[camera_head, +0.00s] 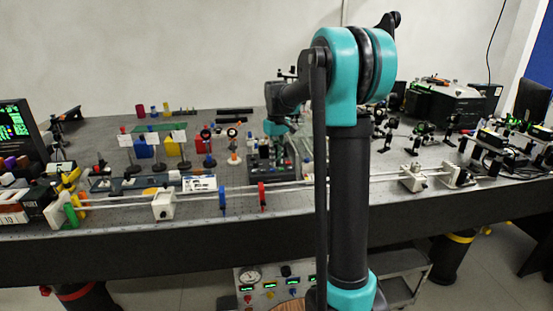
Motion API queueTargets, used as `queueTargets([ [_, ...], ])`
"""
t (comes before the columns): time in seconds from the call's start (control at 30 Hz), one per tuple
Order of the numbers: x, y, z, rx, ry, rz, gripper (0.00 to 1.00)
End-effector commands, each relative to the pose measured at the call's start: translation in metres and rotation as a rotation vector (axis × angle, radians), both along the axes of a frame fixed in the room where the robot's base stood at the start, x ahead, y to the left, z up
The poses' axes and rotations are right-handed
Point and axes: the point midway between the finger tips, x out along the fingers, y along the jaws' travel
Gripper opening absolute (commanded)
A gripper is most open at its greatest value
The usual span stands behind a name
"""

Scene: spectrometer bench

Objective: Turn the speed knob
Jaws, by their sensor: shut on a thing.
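My gripper (284,142) is small in the picture, at the end of my teal and black arm, which reaches over the bench. It points down at a dark box-shaped device (262,172) near the middle of the bench. The gripper is shut on what appears to be the speed knob at the top of this device. The knob itself is hidden by the fingers and is too small to make out. My arm covers the area just to the right of the device.
Several optics mounts and coloured blocks (145,150) crowd the left. A large instrument box (455,105) stands at the back right.

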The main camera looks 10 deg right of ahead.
Motion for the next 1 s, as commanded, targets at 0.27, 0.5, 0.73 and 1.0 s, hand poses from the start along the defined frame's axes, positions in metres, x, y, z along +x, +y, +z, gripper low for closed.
queueTargets([
  [0.27,0.0003,0.0001,0.0004,0.0,-0.001,-0.263,0.0],
  [0.5,0.0003,0.0003,0.0004,0.0,-0.001,-0.483,0.0],
  [0.73,0.0004,0.0004,0.0004,0.0,-0.001,-0.655,0.0],
  [1.0,0.0005,0.0005,0.0004,0.0,-0.001,-0.782,0.0],
])
